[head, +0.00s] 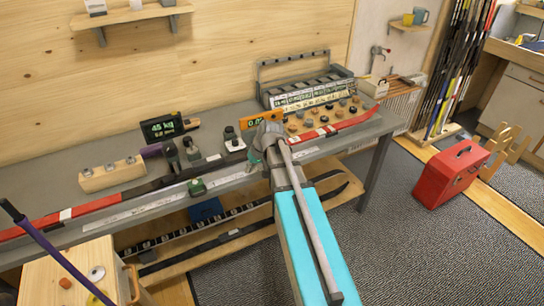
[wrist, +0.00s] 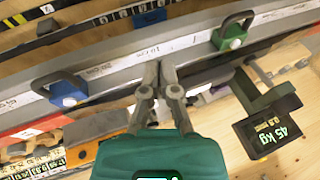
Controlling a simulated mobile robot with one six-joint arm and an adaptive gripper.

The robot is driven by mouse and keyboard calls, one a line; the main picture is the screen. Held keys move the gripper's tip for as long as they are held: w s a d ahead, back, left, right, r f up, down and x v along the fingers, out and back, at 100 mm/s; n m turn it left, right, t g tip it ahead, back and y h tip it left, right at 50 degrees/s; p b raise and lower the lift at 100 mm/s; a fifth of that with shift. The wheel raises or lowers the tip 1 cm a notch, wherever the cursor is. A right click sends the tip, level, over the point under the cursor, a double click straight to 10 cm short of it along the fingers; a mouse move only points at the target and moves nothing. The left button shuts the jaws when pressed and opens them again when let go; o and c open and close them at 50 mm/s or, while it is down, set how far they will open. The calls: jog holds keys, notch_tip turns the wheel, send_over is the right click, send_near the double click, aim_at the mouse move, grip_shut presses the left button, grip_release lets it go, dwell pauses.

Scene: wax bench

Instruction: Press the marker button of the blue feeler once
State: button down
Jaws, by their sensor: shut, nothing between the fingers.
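The blue feeler (wrist: 66,88) sits on the pale ruler strip (wrist: 120,62) at the left of the wrist view. It has a dark arched handle, a blue block and a small pale round button (wrist: 69,101). My gripper (wrist: 160,66) is shut and empty, its tips over the strip to the right of the blue feeler and apart from it. A green feeler (wrist: 231,36) stands on the strip at the right; it also shows in the head view (head: 197,187). In the head view my gripper (head: 256,157) is partly hidden by my arm, and I cannot make out the blue feeler there.
A dark display reading 45 kg (wrist: 268,130) and an orange gauge (wrist: 84,153) stand on the bench beside the strip. A red ski (head: 92,204) lies along the bench. A wooden block (head: 113,176) is at left. A red case (head: 452,174) stands on the floor.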

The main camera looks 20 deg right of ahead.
jog(key=w+d+r+m+t+y, duration=0.1)
jog(key=w+d+r+t, duration=0.3)
jog(key=w+d, duration=0.6)
jog(key=d, duration=0.4)
jog(key=shift+w+d+y, duration=0.4)
jog(key=shift+f, duration=0.2)
notch_tip(320, 180, down, 8)
jog(key=b, duration=0.8)
jog(key=shift+f+b, duration=0.15)
jog(key=shift+b, duration=0.2)
jog(key=shift+f+b, duration=0.85)
dwell(1.3)
jog(key=shift+r, duration=0.15)
jog(key=shift+r+p, duration=0.7)
jog(key=shift+p, duration=0.15)
